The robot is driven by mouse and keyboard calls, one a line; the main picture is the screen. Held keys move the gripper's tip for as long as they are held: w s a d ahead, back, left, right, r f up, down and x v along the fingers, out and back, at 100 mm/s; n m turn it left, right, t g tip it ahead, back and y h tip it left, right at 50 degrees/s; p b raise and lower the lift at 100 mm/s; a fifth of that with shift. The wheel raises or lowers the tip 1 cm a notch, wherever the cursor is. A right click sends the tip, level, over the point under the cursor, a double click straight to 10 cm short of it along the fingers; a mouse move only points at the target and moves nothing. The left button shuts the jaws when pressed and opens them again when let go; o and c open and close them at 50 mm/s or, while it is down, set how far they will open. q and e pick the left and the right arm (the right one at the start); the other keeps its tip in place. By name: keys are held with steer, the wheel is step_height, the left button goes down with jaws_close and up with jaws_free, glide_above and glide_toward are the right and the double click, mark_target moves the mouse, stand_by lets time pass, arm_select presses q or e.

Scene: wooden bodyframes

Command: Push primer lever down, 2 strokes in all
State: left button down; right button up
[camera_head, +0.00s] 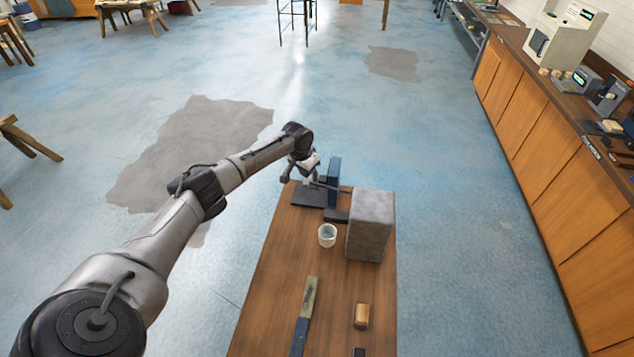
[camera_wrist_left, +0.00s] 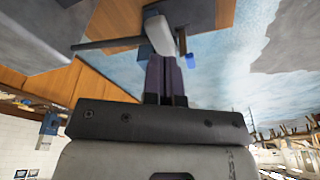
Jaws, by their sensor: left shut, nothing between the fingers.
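The primer press (camera_head: 333,172) is dark blue, with an upright column and a flat base, at the far end of the wooden bench. A thin lever (camera_head: 326,187) reaches left from it. In the left wrist view the lever (camera_wrist_left: 110,42) is a dark rod ending in a pale grip (camera_wrist_left: 158,34). My left gripper (camera_head: 309,176) is over the base, close to the lever's end. In the wrist view its fingers (camera_wrist_left: 164,66) are shut and empty, with their tips at the grip; whether they touch it I cannot tell. My right gripper is not in view.
A grey block (camera_head: 370,225) stands right beside the press. A white cup (camera_head: 327,235), a long flat tool (camera_head: 305,312) and a small wooden-topped piece (camera_head: 361,316) are nearer on the bench. A long cabinet counter (camera_head: 540,120) runs along the right. Floor left of the bench is clear.

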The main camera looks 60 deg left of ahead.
mark_target(307, 182)
arm_select(q)
steer(key=shift+f+b, duration=0.55)
steer(key=shift+f, duration=0.5)
steer(key=shift+f+b, duration=1.45)
steer(key=shift+f, duration=0.95)
steer(key=shift+r, duration=0.25)
steer(key=shift+r+p, duration=0.45)
steer(key=shift+p, duration=0.25)
step_height(307, 182, up, 6)
steer(key=p, duration=0.5)
steer(key=shift+f+p, duration=0.1)
steer(key=shift+p, duration=0.3)
